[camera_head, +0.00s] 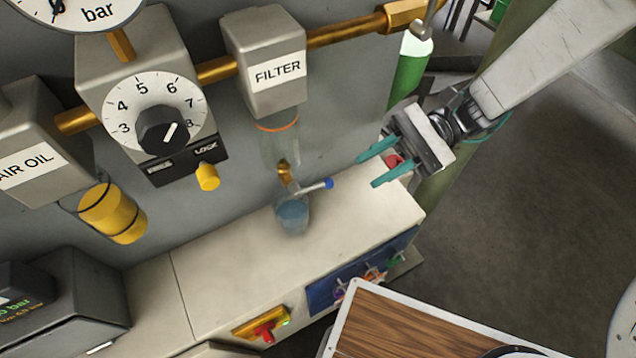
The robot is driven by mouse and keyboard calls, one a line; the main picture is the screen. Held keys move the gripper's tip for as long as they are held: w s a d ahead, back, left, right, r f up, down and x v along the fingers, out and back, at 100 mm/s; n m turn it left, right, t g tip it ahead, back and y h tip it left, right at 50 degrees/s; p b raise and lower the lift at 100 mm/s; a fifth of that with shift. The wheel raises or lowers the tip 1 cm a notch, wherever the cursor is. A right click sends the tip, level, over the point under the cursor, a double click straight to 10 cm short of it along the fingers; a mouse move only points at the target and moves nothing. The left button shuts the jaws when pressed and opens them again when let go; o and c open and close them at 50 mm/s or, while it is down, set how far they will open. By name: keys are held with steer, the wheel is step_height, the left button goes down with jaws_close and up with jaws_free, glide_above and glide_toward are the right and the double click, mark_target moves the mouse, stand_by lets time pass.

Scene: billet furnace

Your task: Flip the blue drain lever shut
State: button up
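A small clear cup (292,214) with bluish liquid stands below the valve on the pale bench top. My gripper (368,169) is to the right of the lever, apart from it. Its two teal fingers are spread and point left toward the lever, with nothing between them.
A regulator with a dial (163,132) and yellow lock tab is at left, beside the AIR OIL unit (40,150) with its yellow bowl. The pale bench (215,275) runs below, with a red knob (264,332) on its front. A wooden-topped board (400,330) is at lower right.

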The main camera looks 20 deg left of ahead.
mark_target(326, 183)
steer(key=shift+m+g+y, duration=0.3)
steer(key=shift+m+y, duration=0.5)
steer(key=shift+y, duration=0.1)
steer(key=a+f, duration=0.3)
steer(key=shift+a+f, duration=0.2)
steer(key=shift+f, duration=0.05)
steer(key=x, duration=0.7)
steer(key=shift+s+a+f, duration=0.1)
steer(key=shift+s+a, duration=0.1)
steer(key=shift+a, duration=0.15)
jaws_close()
